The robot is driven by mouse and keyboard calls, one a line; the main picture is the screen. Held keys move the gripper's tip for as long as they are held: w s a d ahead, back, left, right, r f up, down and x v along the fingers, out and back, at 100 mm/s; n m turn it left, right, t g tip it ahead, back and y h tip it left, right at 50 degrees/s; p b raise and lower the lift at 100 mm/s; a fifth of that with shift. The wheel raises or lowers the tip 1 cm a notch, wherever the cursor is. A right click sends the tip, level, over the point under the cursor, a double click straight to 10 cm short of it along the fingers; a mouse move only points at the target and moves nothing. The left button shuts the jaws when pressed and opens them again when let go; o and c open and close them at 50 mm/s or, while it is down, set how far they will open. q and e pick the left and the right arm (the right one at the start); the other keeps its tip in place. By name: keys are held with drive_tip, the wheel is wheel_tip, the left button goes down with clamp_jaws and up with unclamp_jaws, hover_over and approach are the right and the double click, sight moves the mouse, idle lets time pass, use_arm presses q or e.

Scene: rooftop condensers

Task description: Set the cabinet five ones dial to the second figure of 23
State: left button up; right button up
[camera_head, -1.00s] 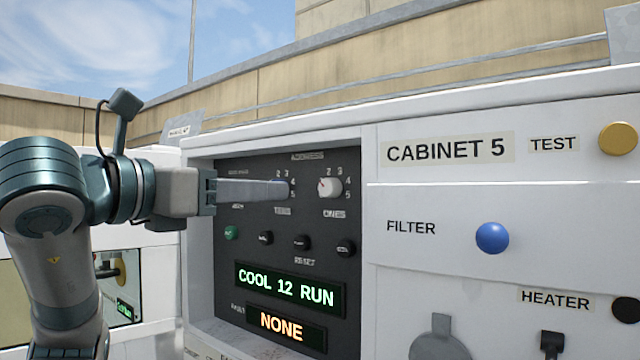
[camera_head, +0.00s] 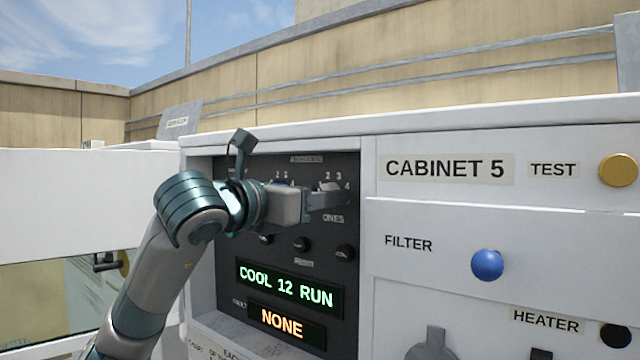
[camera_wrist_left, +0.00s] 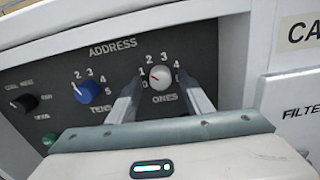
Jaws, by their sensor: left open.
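The ones dial is a pale round knob (camera_wrist_left: 160,77) with a red mark pointing left, near the figure 1, in the left wrist view. My left gripper (camera_wrist_left: 163,98) is open, with one finger on each side of this dial; I cannot tell whether they touch it. In the head view my left gripper (camera_head: 338,199) is at the dial and hides most of it. The blue tens dial (camera_wrist_left: 88,92) is left of it. The black address panel (camera_wrist_left: 120,60) is on the cabinet marked CABINET 5 (camera_head: 445,168). My right gripper is not in view.
Below the dials are small black knobs (camera_head: 301,244) and displays reading COOL 12 RUN (camera_head: 286,286) and NONE (camera_head: 284,323). The recess's white right edge (camera_wrist_left: 236,60) is close to my right-hand finger. A blue FILTER knob (camera_head: 487,265) and a yellow TEST knob (camera_head: 618,170) are farther right.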

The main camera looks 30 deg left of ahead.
use_arm(q)
drive_tip(key=shift+w, duration=0.15)
drive_tip(key=shift+d, duration=0.1)
drive_tip(key=c, duration=1.1)
drive_tip(key=shift+o, duration=0.2)
drive_tip(key=m+b, duration=0.2)
drive_tip(key=m, duration=0.4)
drive_tip(key=m+b, duration=0.3)
drive_tip(key=m, duration=0.4)
drive_tip(key=shift+a+r+b, duration=0.15)
drive_tip(key=shift+a+b, duration=0.05)
drive_tip(key=shift+b, duration=0.1)
drive_tip(key=shift+m, duration=0.3)
